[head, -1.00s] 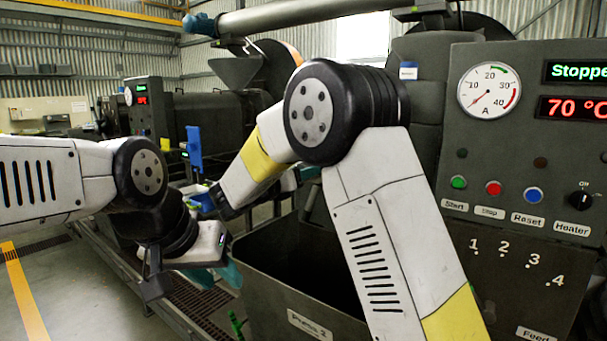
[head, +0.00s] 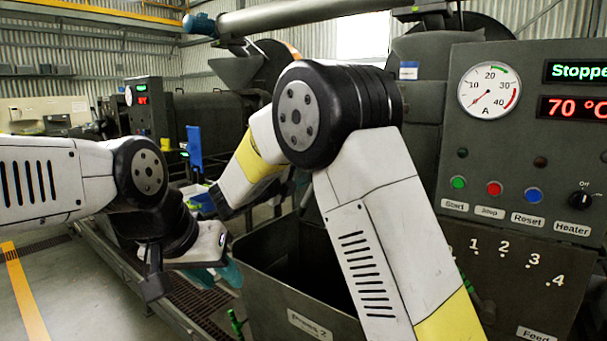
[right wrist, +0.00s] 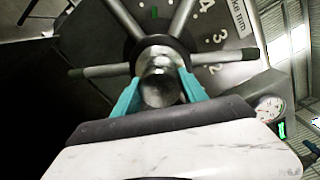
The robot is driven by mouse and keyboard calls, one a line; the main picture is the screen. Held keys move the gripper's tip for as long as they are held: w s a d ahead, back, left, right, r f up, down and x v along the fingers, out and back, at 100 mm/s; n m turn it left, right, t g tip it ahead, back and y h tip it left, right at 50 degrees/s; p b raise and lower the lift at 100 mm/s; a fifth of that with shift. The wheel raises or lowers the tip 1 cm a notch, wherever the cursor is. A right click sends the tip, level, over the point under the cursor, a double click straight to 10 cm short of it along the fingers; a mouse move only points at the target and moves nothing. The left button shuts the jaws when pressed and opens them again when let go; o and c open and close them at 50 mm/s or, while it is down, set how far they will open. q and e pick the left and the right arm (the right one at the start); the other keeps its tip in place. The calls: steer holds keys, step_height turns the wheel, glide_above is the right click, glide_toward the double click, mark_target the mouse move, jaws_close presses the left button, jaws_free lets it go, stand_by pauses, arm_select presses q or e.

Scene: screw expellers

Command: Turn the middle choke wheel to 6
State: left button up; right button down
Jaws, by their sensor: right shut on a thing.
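In the right wrist view a spoked choke wheel (right wrist: 98,71) stands in front of a grey dial plate (right wrist: 232,22). The figures 4, 3 and 2 show to the right of its hub, and a small green mark shows between the upper spokes. The teal fingers of my right gripper (right wrist: 160,92) are shut on the wheel's round metal hub, one on each side. I cannot tell which wheel of the row this is. In the head view my right gripper is hidden. My left gripper (head: 228,272) shows only partly, its teal fingers low beside the bin; its opening is unclear.
A dark bin (head: 345,290) labelled as a press stands below my right arm. A control panel (head: 535,140) at the right reads "Stoppe" and 70 °C, with buttons and a heater knob. Another press (head: 140,105) stands at the back left. Open floor lies at the left.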

steer(key=shift+n, duration=1.1)
steer(key=c, duration=0.6)
jaws_free()
steer(key=v, duration=0.8)
steer(key=shift+w, duration=0.1)
